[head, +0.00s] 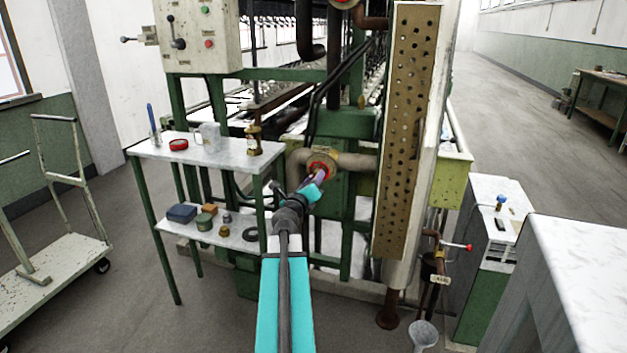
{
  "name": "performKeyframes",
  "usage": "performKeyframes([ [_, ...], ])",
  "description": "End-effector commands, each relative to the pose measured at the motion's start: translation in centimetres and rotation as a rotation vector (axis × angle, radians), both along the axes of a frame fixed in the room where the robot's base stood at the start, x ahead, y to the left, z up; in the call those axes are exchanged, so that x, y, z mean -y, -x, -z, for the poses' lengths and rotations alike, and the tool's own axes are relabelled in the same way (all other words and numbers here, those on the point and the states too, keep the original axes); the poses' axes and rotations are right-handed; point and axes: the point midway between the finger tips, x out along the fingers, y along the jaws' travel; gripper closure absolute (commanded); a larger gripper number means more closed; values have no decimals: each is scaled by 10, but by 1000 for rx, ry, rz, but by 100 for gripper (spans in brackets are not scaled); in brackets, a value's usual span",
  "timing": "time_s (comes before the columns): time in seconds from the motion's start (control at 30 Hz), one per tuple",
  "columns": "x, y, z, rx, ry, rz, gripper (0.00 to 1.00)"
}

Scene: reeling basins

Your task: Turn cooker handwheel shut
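A small red handwheel (319,164) sits on a rusty, pale pipe in front of the green machine frame, near the middle of the head view. My gripper (318,178) is at the end of my outstretched arm, right at the lower edge of this handwheel. It overlaps the wheel in the picture, and I cannot tell whether it touches it. The fingers are small and partly hidden by the wrist, so their opening does not show. A second red wheel (345,3) is cut off at the top edge, on another pipe.
A two-level side table (222,160) with small items stands left of my arm. A perforated brass-coloured panel (405,130) rises to the right. A red-handled valve (458,246) is lower right, near a white-topped cabinet (490,190). A cart (50,275) stands far left.

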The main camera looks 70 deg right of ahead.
Motion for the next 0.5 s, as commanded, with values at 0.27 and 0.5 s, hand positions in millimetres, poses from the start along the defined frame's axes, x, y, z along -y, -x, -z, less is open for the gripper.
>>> performKeyframes([
  [0.27,0,0,-4,-179,9,0,66],
  [0.5,0,0,-4,-348,18,0,66],
])
